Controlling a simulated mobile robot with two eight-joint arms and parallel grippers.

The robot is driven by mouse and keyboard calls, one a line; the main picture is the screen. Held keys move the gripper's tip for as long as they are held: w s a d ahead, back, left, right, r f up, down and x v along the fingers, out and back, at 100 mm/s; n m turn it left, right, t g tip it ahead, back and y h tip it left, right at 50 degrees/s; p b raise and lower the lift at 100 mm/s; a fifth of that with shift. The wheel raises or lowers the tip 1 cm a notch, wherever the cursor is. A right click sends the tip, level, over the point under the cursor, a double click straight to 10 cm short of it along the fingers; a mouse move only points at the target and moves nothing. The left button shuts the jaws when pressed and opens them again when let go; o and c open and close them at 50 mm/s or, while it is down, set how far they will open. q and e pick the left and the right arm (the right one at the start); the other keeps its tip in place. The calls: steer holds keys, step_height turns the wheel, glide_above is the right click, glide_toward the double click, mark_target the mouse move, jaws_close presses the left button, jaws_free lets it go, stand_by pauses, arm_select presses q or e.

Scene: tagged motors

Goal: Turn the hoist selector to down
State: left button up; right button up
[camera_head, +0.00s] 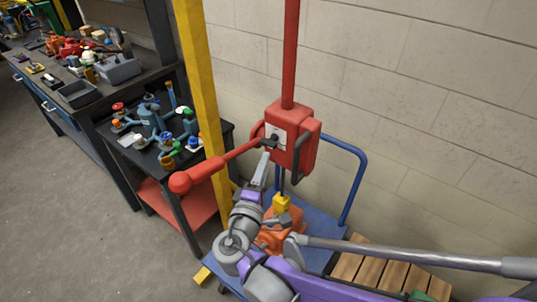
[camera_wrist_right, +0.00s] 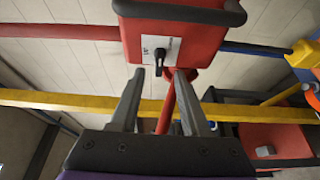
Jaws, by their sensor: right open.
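The hoist selector is a small black knob (camera_wrist_right: 160,58) on a white plate (camera_wrist_right: 148,45) on the front of a red box (camera_head: 300,137). In the head view the knob (camera_head: 270,141) shows at the box's left face, partly hidden by my gripper. The plate's marks are too small to read, so I cannot tell the selector's setting. My right gripper (camera_head: 264,160) is just below and in front of the plate. In the right wrist view its two fingers (camera_wrist_right: 159,76) are apart and empty, with the knob just beyond their tips. My left gripper is not in view.
A red lever with a ball end (camera_head: 181,182) sticks out left from the box. A yellow post (camera_head: 197,70) stands left of it. A blue trolley (camera_head: 325,225) with an orange motor (camera_head: 278,232) is below. A workbench (camera_head: 75,100) stands at the left.

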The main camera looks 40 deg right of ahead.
steer(key=shift+v, duration=1.1)
steer(key=s+f+m+g+y, duration=0.3)
steer(key=s+f+g+y, duration=0.25)
steer(key=f, duration=0.55)
steer(key=s+a+f+m+y, duration=0.1)
steer(key=a+f+m+y, duration=0.1)
steer(key=a+y, duration=0.2)
steer(key=s+a+f+m+y, duration=0.2)
steer(key=a+y, duration=0.2)
steer(key=a, duration=0.2)
steer(key=shift+s+a+f+m, duration=0.25)
steer(key=shift+s+f+m, duration=0.05)
steer(key=shift+f, duration=0.05)
steer(key=shift+y, duration=0.25)
steer(key=shift+d, duration=0.1)
